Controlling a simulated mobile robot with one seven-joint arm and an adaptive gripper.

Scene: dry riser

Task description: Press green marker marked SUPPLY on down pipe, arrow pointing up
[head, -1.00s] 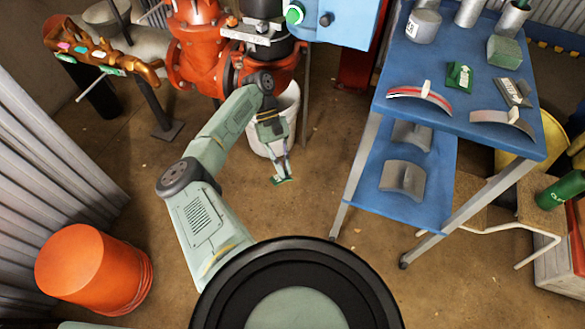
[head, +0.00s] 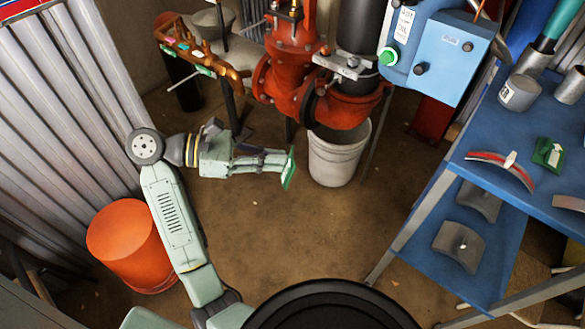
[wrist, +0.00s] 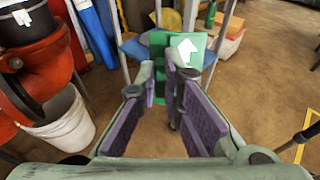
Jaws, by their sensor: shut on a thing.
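My gripper (head: 284,168) is shut on a green marker (head: 290,170), held sideways in open air left of the white bucket. In the wrist view the marker (wrist: 168,68) stands between the fingertips, its white arrow pointing up in that picture; no word is readable on it. A black vertical pipe (head: 362,32), which looks like the down pipe, rises above the red flanged fitting (head: 345,110), up and right of my gripper. It also shows at the left of the wrist view (wrist: 28,22). The marker is well apart from the pipe.
A white bucket (head: 338,155) stands under the red fitting. A blue control box (head: 432,50) hangs right of the pipe. A blue table (head: 490,125) at right bears another green marker (head: 548,153) and curved pieces. An orange bucket (head: 130,245) stands left. Floor between is clear.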

